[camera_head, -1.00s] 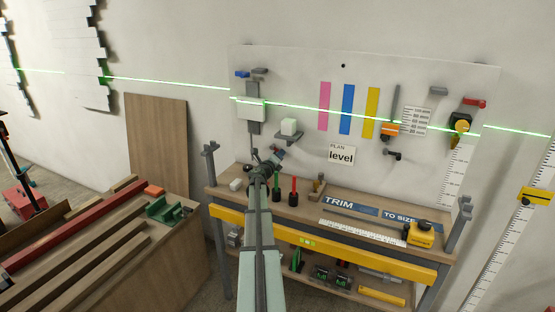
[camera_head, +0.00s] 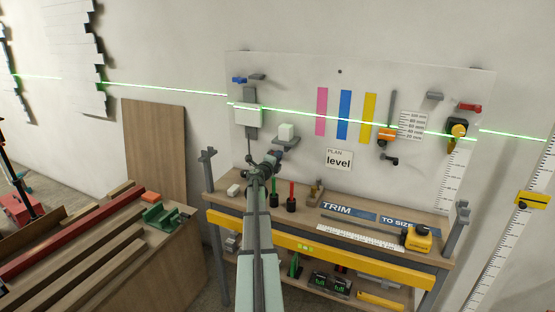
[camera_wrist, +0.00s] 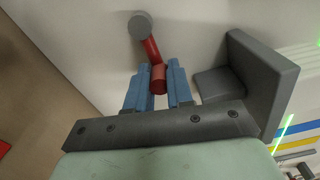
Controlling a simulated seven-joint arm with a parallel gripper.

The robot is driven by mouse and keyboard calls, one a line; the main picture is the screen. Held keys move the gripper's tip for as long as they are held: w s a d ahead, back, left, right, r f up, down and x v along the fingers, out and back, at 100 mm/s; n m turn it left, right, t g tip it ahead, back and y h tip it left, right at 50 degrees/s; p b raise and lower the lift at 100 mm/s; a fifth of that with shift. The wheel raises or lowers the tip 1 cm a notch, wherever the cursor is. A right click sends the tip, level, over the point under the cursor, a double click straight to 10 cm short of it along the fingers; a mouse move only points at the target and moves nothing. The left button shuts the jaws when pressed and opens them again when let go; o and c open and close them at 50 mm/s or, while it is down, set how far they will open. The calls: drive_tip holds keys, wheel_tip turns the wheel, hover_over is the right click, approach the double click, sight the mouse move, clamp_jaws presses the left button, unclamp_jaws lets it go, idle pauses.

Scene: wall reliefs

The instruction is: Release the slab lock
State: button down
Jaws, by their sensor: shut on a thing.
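In the wrist view a red lever (camera_wrist: 151,49) runs from a round grey pivot (camera_wrist: 140,24) on the pale board. Its red end lies between the blue fingertips of my gripper (camera_wrist: 158,80), which is shut on it. In the head view my gripper (camera_head: 274,158) is at the board's lower left, and my own arm hides the lever there. A white slab (camera_head: 248,116) sits on a grey upright rail above and left of my gripper, with a blue lever (camera_head: 239,79) near its top.
A grey L-shaped bracket (camera_wrist: 260,82) stands close right of my fingers; in the head view it holds a white block (camera_head: 287,131). Below is a bench (camera_head: 306,202) with red and green tools in pots and a yellow tape measure (camera_head: 418,238). A green laser line crosses the board.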

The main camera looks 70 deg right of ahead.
drive_tip(key=c, duration=1)
unclamp_jaws()
drive_tip(key=a, duration=1.3)
drive_tip(key=shift+a, duration=0.4)
